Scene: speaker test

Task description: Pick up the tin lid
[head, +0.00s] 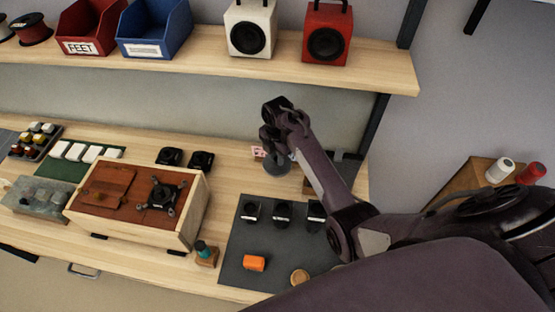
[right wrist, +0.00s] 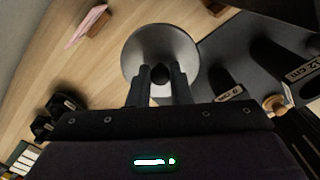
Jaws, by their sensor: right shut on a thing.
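The tin lid is a round grey metal disc with a dark knob. It hangs under my right gripper (head: 275,147), above the back of the workbench, in the head view (head: 278,168). In the right wrist view the lid (right wrist: 160,42) is just past the fingertips (right wrist: 160,76), which are closed on its dark knob. Part of the lid's near side is hidden by the fingers. Whether it is clear of the bench is hard to tell. My left gripper is not in view.
A dark mat (head: 240,272) holds several black labelled blocks, an orange piece (head: 254,263) and a round wooden piece (head: 299,276). A wooden box (head: 190,213) stands left of it. A shelf (head: 380,75) with bins and speakers (head: 250,28) runs above the bench.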

